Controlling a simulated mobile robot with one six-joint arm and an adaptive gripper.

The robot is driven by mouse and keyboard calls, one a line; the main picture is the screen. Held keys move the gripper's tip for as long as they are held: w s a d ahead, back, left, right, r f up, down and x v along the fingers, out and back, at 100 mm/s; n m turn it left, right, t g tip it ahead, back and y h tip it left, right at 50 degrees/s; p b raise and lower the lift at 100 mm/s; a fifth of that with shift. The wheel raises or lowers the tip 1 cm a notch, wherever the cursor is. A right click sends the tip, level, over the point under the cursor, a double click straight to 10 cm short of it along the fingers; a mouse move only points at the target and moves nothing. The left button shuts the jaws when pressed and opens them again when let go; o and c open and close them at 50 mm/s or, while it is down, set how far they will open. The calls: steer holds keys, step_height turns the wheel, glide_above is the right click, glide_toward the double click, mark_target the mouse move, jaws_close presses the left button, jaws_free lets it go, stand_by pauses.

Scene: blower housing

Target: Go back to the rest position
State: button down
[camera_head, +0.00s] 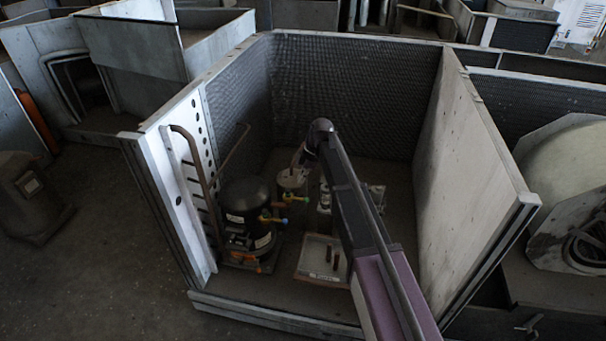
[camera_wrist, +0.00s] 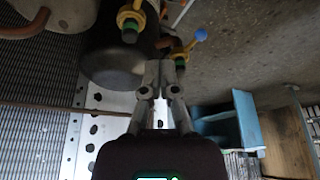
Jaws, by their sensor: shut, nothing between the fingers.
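In the wrist view my gripper (camera_wrist: 166,70) is shut, its two fingertips together with nothing between them. It shows in front of a dark cylinder (camera_wrist: 115,60) and close to a valve with a green band and a blue knob (camera_wrist: 200,35); I cannot tell whether it touches either. In the head view my arm reaches from the lower right into the open housing and bends down beyond its elbow. The gripper's fingers cannot be made out there. No marker of a rest position shows.
Inside the housing stand a black compressor (camera_head: 248,204), a grey canister (camera_head: 291,181) with coloured valves and a flat tray (camera_head: 308,263). A perforated white panel (camera_head: 185,180) with a copper pipe bounds the left, a tall plain panel (camera_head: 465,150) the right. A blue bin (camera_wrist: 228,125) shows in the wrist view.

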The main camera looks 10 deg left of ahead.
steer(key=s+d+f+m+t+h, duration=0.1)
steer(key=s+d+m+h, duration=0.1)
steer(key=s+d+m, duration=1.2)
steer(key=s+d+m+t+h, duration=0.1)
steer(key=s+d+m+h, duration=0.1)
steer(key=s+d+m, duration=1.15)
steer(key=w+d+r+n+p, duration=0.1)
steer(key=d+r+n+p, duration=0.1)
steer(key=r+p, duration=0.9)
steer(key=w+d+r+n+p, duration=0.2)
steer(key=r+p, duration=1)
steer(key=shift+w+d+r+p, duration=0.15)
steer(key=shift+w+r+p, duration=0.05)
steer(key=shift+w+p, duration=0.1)
